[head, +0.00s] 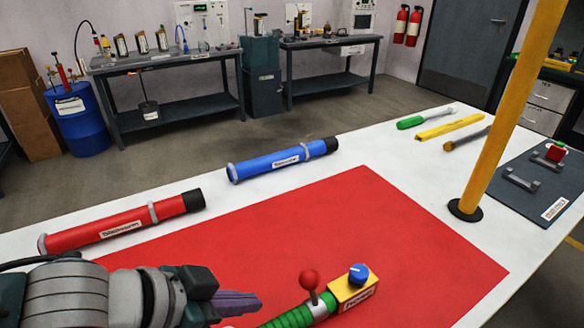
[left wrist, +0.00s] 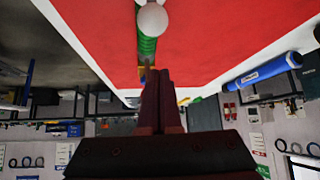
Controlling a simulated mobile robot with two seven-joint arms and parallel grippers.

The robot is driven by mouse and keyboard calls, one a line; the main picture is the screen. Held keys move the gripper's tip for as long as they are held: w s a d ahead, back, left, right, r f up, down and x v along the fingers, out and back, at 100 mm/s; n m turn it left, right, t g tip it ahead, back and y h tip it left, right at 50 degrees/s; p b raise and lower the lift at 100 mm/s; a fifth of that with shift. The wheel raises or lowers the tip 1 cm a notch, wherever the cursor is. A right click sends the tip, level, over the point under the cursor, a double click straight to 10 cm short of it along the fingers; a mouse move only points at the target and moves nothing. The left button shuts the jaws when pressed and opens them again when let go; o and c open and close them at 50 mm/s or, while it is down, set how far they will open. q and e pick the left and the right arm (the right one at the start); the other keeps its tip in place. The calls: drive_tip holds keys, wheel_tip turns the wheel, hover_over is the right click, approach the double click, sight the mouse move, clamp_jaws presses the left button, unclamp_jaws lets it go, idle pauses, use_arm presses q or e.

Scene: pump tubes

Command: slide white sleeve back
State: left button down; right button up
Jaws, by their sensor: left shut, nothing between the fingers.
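A green ribbed hose (head: 288,318) lies on the red mat and runs to a yellow block (head: 352,288) with a blue knob (head: 358,273). A pale collar with a red ball lever (head: 309,281) sits where the hose meets the block. In the left wrist view the green hose (left wrist: 147,48) has a rounded white piece (left wrist: 150,18) at the top edge, perhaps the white sleeve; my arm and the frame edge hide that end in the head view. My left gripper (head: 250,302) is shut and empty, beside the hose; its fingers also show in the left wrist view (left wrist: 160,75). My right gripper is out of view.
A red tube (head: 120,224) and a blue tube (head: 282,161) lie on the white table beyond the red mat (head: 400,230). A yellow post (head: 505,110) stands at right, near a grey board (head: 535,195). Green, yellow and brown tools lie at the back. The mat's middle is clear.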

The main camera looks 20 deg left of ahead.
use_arm(q)
drive_tip(key=p+v, duration=0.1)
drive_tip(key=v, duration=0.6)
drive_tip(key=shift+s, duration=0.2)
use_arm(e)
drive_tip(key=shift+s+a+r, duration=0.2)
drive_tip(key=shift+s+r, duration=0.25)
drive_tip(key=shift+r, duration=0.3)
use_arm(q)
drive_tip(key=shift+a+f, duration=0.1)
drive_tip(key=shift+f, duration=0.05)
